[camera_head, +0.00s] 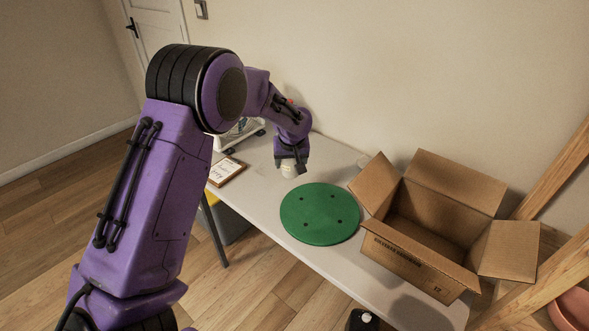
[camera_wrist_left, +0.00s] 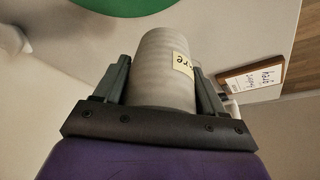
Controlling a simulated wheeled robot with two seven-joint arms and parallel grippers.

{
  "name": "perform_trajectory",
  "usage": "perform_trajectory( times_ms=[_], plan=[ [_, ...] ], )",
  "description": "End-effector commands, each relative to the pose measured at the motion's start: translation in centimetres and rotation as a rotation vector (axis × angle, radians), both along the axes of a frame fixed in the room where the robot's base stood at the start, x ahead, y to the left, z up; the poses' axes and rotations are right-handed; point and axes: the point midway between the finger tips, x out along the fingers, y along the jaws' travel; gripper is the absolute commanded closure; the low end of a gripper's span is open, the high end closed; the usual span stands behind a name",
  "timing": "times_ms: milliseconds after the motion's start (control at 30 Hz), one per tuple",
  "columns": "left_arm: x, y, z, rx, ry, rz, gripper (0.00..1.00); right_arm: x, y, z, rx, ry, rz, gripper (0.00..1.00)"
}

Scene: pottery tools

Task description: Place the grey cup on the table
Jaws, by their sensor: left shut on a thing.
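My left gripper (camera_head: 288,161) reaches down over the table (camera_head: 262,194), just behind the green disc. It is shut on the grey cup (camera_head: 288,171). In the left wrist view the cup (camera_wrist_left: 166,65) fills the space between the two fingers of the left gripper (camera_wrist_left: 165,85). It is ribbed light grey with a cream label whose lettering is partly cut off. Whether the cup's base touches the table cannot be told. My right gripper is not in view.
A round green disc (camera_head: 320,214) lies on the table in front of the cup. An open cardboard box (camera_head: 420,262) stands at the right. A small framed card (camera_head: 226,171) lies to the left, and it also shows in the left wrist view (camera_wrist_left: 250,77). Bare tabletop lies left of the disc.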

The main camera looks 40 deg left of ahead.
Motion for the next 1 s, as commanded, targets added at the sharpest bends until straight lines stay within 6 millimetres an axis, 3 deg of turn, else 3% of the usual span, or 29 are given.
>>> perform_trajectory(
  times_ms=[100, 300, 467, 833, 867, 900, 933, 1000],
  plan=[
    [1.5, 1.1, -2.4, -0.001, 0.002, 0.002, 0.68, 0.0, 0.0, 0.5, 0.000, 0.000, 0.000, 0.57],
    [2.8, 2.2, -4.5, -0.001, 0.000, 0.004, 0.68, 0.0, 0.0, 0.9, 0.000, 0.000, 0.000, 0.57],
    [2.7, 2.1, -6.9, 0.000, 0.001, 0.003, 0.68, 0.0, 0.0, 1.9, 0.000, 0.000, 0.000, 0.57],
    [2.7, 2.1, -7.6, 0.000, -0.001, 0.002, 0.68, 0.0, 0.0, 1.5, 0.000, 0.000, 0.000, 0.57],
    [2.7, 2.1, -7.7, 0.000, 0.000, 0.002, 0.27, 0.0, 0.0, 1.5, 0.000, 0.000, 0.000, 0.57],
    [2.7, 2.1, -7.6, 0.000, 0.000, 0.002, 0.14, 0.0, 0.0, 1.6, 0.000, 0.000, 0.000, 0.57],
    [2.7, 2.1, -7.6, 0.000, 0.000, 0.002, 0.05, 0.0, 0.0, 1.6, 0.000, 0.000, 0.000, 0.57],
    [2.7, 2.1, -7.6, 0.000, 0.000, 0.002, 0.05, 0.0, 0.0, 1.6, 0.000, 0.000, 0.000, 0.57]
  ],
)
